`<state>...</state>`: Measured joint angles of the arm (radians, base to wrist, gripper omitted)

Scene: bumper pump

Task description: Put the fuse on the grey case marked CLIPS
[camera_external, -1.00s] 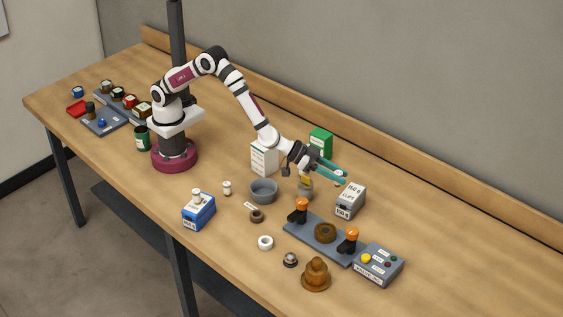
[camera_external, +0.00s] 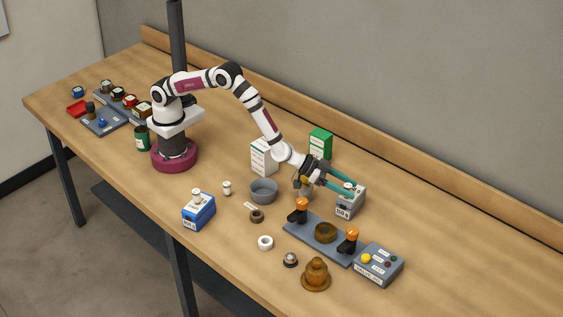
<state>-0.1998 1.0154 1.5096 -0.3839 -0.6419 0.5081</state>
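The grey case (camera_external: 350,203) stands on the right half of the bench, with a white label on its front. My gripper (camera_external: 351,190) is at the top of this case, with its two teal fingers slanting down to the right. A small pale patch shows between the fingertips; I cannot tell whether it is a fuse or the case's top label. The finger gap is too small to judge. A white fuse-like cylinder (camera_external: 196,196) stands on the blue case (camera_external: 199,213). A similar small white piece (camera_external: 227,187) stands on the bench.
A grey plate with orange-topped clamps (camera_external: 318,240) and a button box (camera_external: 378,266) lie in front of the grey case. A grey bowl (camera_external: 263,191), a white box (camera_external: 264,157) and a green box (camera_external: 320,144) stand nearby. Bench right of the case is clear.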

